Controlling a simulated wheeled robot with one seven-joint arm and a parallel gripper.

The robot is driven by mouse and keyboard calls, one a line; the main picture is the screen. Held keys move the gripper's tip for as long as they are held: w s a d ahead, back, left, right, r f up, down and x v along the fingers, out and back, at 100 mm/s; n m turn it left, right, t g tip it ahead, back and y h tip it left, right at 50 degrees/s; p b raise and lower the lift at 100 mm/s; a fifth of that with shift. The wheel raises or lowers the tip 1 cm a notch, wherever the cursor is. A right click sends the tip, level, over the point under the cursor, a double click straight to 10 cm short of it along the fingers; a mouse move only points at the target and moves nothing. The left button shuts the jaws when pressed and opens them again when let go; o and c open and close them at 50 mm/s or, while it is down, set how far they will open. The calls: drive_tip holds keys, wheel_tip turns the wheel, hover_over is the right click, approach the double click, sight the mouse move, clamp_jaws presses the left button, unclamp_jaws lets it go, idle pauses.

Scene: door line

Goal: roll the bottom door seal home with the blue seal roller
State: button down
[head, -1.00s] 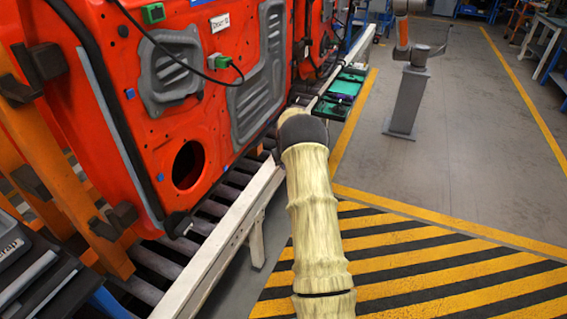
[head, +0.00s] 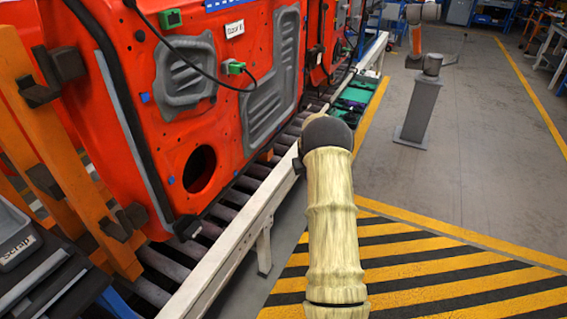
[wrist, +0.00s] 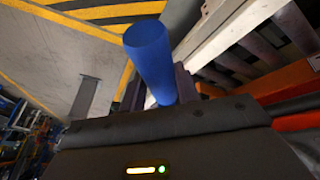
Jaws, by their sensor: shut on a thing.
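The orange-red door (head: 225,120) stands upright on the left in the head view, with a round hole low in its face. A dark strip (head: 232,182) runs along its bottom edge; I cannot tell how far it is seated. A black seal (head: 105,70) runs down its left edge. In the wrist view the blue seal roller (wrist: 150,58) sticks out of my gripper (wrist: 158,92), which is shut on it. The roller's working end is not clear. In the head view my gripper and the roller are hidden behind my sleeved arm.
A roller conveyor with a pale side rail (head: 235,240) carries the door. Orange posts (head: 60,150) and a scrap bin (head: 20,240) stand at the left. Green trays (head: 355,95) lie beyond my arm. A grey pedestal (head: 420,110) stands on the right. The striped floor (head: 430,270) is clear.

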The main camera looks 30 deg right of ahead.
drive_tip(key=s+a+f+n+p, duration=0.1)
drive_tip(key=s+a+f, duration=0.1)
drive_tip(key=a+f, duration=0.75)
drive_tip(key=s+a+f+n, duration=0.1)
drive_tip(key=s+a+f, duration=0.1)
drive_tip(key=a+f, duration=0.75)
drive_tip(key=s+a+f, duration=0.2)
drive_tip(key=s+a, duration=0.5)
drive_tip(key=s, duration=0.1)
drive_tip(key=s+a+f+p, duration=0.1)
drive_tip(key=s+a+f, duration=0.2)
drive_tip(key=s+a, duration=0.4)
drive_tip(key=shift+s+t+y, duration=0.3)
drive_tip(key=shift+s+y, duration=0.1)
drive_tip(key=shift+s, duration=0.2)
